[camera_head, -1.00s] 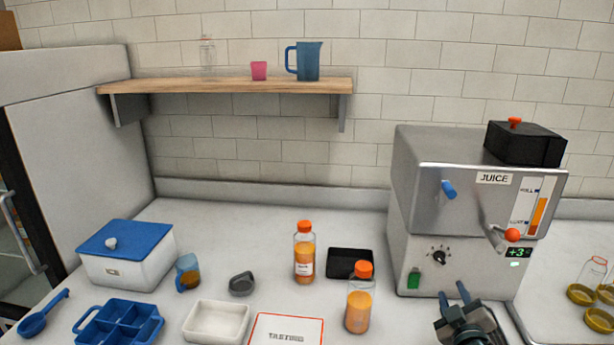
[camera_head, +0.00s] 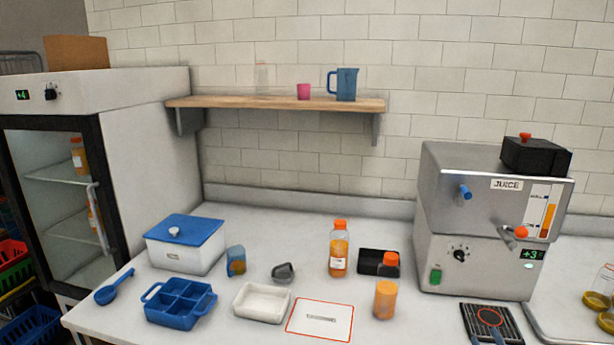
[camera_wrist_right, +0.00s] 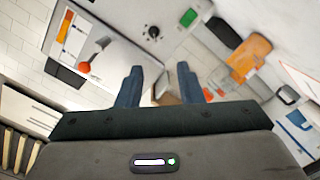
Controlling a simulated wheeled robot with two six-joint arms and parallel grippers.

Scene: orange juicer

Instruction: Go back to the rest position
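The tips of my right gripper (camera_head: 486,339) show at the bottom edge of the head view, in front of the juicer (camera_head: 478,265) and over the near part of the dark grated tray (camera_head: 492,321). In the right wrist view, the two blue fingers of this gripper (camera_wrist_right: 160,88) stand apart with nothing between them. The juicer front with its green switch (camera_wrist_right: 188,18) and red-knobbed lever is beyond them, clear of the fingers. My left gripper is not in view.
Two orange juice bottles, one at the back (camera_head: 339,250) and one nearer (camera_head: 386,298), stand left of the juicer. A red-bordered card (camera_head: 335,327), white dish (camera_head: 262,317), blue divided tray (camera_head: 180,317) and blue-lidded box (camera_head: 186,258) lie further left. A fridge (camera_head: 130,150) stands at left.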

